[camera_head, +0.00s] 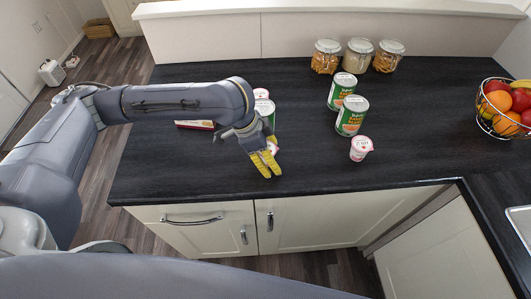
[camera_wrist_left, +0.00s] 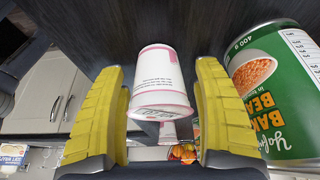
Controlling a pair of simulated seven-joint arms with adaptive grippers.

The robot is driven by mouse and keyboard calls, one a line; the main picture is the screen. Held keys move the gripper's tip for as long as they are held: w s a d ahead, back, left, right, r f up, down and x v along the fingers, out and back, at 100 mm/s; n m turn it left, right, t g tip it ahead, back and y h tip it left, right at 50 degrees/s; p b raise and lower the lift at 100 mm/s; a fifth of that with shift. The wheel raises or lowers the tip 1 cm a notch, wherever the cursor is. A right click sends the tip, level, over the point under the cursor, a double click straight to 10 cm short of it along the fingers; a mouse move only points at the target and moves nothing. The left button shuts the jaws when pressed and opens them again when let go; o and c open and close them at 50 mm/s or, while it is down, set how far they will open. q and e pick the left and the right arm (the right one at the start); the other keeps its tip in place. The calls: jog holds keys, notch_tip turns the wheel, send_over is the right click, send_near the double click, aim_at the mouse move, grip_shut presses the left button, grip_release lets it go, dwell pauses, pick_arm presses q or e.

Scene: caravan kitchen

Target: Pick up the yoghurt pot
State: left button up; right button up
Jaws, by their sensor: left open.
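A small white-and-pink yoghurt pot (camera_wrist_left: 160,82) shows in the left wrist view between the two yellow fingers of my left gripper (camera_wrist_left: 160,115). A gap shows on both sides of it, so the fingers are open and not gripping it. In the head view my left gripper (camera_head: 265,164) is low over the counter, and this pot (camera_head: 274,148) is mostly hidden behind its fingers. Another yoghurt pot (camera_head: 361,148) stands to the right, clear of the gripper. A pink lid (camera_head: 261,93) shows behind my left wrist. My right gripper is not in view.
A green bean can (camera_wrist_left: 272,90) is close beside the right-hand finger in the wrist view. Two cans (camera_head: 351,117) (camera_head: 341,91) stand mid-counter; another (camera_head: 265,107) is partly hidden by my wrist. Glass jars (camera_head: 357,56) stand behind, a fruit basket (camera_head: 505,108) right. The front right counter is clear.

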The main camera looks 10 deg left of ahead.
pick_arm(q)
jog(key=c, duration=1.4)
jog(key=shift+r, duration=0.1)
